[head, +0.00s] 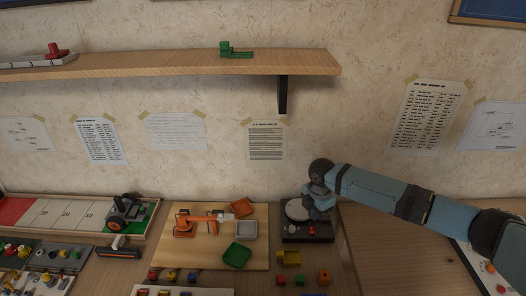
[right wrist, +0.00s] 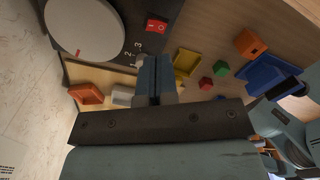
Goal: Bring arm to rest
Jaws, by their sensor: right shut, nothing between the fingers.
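My right arm (head: 385,192) comes in from the right in the head view and reaches out over a black box with a round pale dial (head: 295,210). My right gripper (head: 322,213) is at the dial's right side, above the box; I cannot tell whether it touches it. In the right wrist view the fingers (right wrist: 154,68) are shut together with nothing between them. The dial (right wrist: 85,25) and a red switch (right wrist: 156,25) show beyond them.
A wooden board (head: 175,255) with a small orange robot arm (head: 195,222) and trays lies left of the box. Yellow (head: 288,257) and blue (right wrist: 268,75) bins and small blocks are near. A shelf (head: 180,66) juts from the wall above.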

